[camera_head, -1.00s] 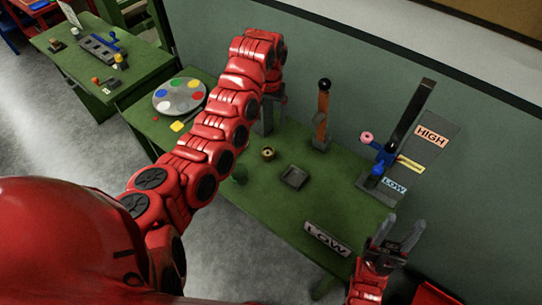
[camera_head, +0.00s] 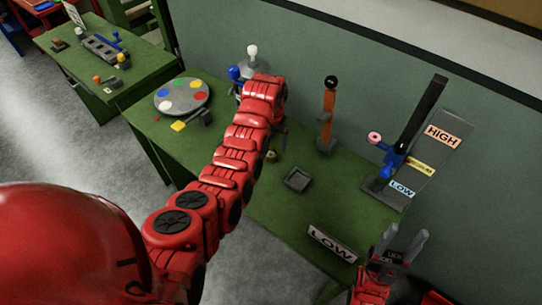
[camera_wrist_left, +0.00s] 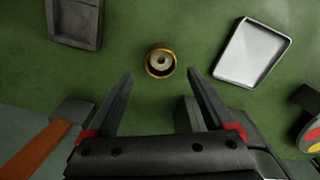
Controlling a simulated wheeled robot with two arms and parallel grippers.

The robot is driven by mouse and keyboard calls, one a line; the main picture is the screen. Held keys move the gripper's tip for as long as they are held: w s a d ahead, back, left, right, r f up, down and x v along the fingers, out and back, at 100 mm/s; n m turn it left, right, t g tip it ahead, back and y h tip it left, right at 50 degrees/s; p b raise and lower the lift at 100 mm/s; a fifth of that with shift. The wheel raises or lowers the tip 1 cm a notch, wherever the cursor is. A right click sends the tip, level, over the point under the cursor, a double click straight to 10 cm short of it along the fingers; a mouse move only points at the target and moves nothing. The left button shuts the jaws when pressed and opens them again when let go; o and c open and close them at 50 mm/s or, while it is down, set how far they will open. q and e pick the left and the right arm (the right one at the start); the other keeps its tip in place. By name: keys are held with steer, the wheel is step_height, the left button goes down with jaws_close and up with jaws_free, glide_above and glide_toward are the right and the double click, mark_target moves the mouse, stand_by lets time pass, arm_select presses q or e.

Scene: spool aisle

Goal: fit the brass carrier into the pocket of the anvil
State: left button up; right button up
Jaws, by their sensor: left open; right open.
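The brass carrier (camera_wrist_left: 161,62), a small round brass ring with a pale centre, stands on the green table. My right gripper (camera_head: 406,240) is open and empty at the table's front right.
A pale tray (camera_wrist_left: 250,52) lies near the carrier in the left wrist view. An orange post (camera_head: 328,115) and a HIGH/LOW gauge (camera_head: 428,150) stand along the back. A colour disc (camera_head: 181,95) is at left. A LOW sign (camera_head: 331,243) is at the front edge.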

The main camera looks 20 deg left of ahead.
mark_target(271, 153)
arm_select(q)
steer(key=shift+f+p, duration=0.7)
steer(key=shift+f, duration=1.3)
jaws_close()
